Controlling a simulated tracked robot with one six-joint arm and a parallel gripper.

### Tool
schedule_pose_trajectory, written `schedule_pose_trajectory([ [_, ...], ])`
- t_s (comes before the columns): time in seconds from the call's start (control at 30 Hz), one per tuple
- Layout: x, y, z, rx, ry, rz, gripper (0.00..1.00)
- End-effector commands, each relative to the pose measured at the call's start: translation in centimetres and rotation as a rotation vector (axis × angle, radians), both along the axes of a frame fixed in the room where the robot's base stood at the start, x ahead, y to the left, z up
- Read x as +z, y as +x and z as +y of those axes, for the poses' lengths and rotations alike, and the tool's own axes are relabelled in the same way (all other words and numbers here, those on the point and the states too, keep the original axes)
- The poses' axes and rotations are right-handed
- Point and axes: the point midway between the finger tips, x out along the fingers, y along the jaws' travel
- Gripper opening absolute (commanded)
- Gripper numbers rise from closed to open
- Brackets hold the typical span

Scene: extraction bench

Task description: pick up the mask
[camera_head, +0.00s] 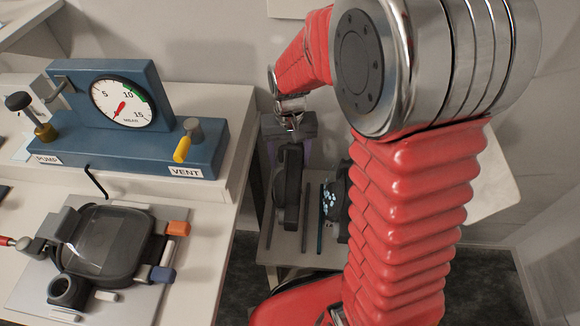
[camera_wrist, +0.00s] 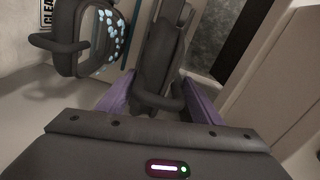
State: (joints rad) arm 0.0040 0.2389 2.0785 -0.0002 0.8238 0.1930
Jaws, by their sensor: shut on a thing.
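A dark mask (camera_head: 287,190) stands on edge over the pale rack shelf in the head view, below my gripper (camera_head: 290,152). In the wrist view the same dark mask (camera_wrist: 160,62) runs up the middle, between the purple fingers of my gripper (camera_wrist: 158,100). The fingers are shut on its near end, where a dark loop shows. I cannot tell whether its lower edge touches the shelf. A second dark mask (camera_head: 336,207) with pale blue crystals is to the right, partly hidden by my arm; the crystal-covered mask (camera_wrist: 82,38) is at left in the wrist view.
Thin upright dividers (camera_head: 305,215) flank the held mask. The white bench (camera_head: 215,275) at left carries a blue gauge panel (camera_head: 110,95) with a yellow VENT lever, and a plate with a dark domed device (camera_head: 105,245). A "CLEA…" label (camera_wrist: 46,12) is partly visible.

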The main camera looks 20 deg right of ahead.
Motion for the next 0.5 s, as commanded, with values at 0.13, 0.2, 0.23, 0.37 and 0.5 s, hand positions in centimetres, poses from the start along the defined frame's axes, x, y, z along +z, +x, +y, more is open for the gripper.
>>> schedule_pose_trajectory([
  [0.13, 2.6, 0.1, 0.0, 0.000, 0.000, -0.005, 0.28],
  [0.2, 3.4, 0.1, 0.0, 0.000, 0.000, -0.004, 0.28],
  [0.23, 3.7, 0.1, 0.0, 0.000, 0.000, -0.004, 0.28],
  [0.37, 4.4, 0.0, 0.0, 0.000, 0.000, -0.002, 0.28],
  [0.5, 4.5, 0.0, 0.0, 0.000, 0.000, -0.001, 0.28],
])
